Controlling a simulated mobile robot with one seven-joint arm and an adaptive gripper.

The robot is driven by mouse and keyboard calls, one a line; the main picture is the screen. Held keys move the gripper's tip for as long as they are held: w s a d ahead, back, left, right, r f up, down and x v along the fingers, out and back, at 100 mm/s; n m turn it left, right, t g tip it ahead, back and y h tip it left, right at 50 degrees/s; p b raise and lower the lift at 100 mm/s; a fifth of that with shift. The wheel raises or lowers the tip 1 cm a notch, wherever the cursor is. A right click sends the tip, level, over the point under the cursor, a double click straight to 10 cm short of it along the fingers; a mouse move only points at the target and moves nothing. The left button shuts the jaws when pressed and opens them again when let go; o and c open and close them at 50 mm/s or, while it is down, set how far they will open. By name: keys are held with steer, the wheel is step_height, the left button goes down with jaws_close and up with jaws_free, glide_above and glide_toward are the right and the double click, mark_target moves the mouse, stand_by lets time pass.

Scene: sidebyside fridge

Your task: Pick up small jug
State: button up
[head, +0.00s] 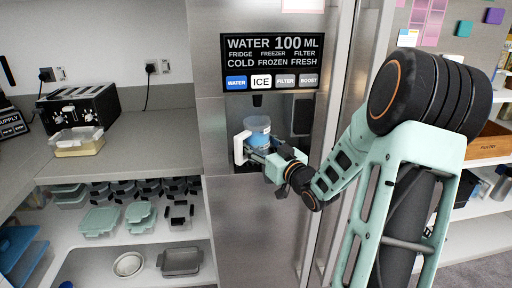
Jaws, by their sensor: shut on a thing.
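The small jug (257,125) is a clear container with blue in its upper part. It sits in the water dispenser recess of the steel fridge, below the black nozzle. My gripper (250,148) reaches in from the right and is shut on the jug around its lower part. A white piece (241,149) shows at the jug's left side; I cannot tell if it is a finger or the jug's handle. The jug looks upright. Its base is hidden by the gripper, so I cannot tell whether it touches the dispenser tray.
The dispenser display (272,62) is above the recess. The fridge walls (212,140) close in on both sides of the jug. At left, a counter (150,135) holds a toaster (78,110) and a lidded container (77,141). Shelves with several containers are below.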

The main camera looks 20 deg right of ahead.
mark_target(264, 135)
steer(key=shift+r, duration=0.15)
steer(key=shift+r, duration=0.9)
steer(key=shift+s+d+r, duration=0.1)
steer(key=shift+s+r, duration=0.2)
steer(key=shift+r, duration=0.55)
steer(key=s+d, duration=0.2)
steer(key=s, duration=1.5)
steer(key=shift+s+b, duration=0.2)
steer(key=shift+b, duration=0.25)
steer(key=shift+f, duration=0.1)
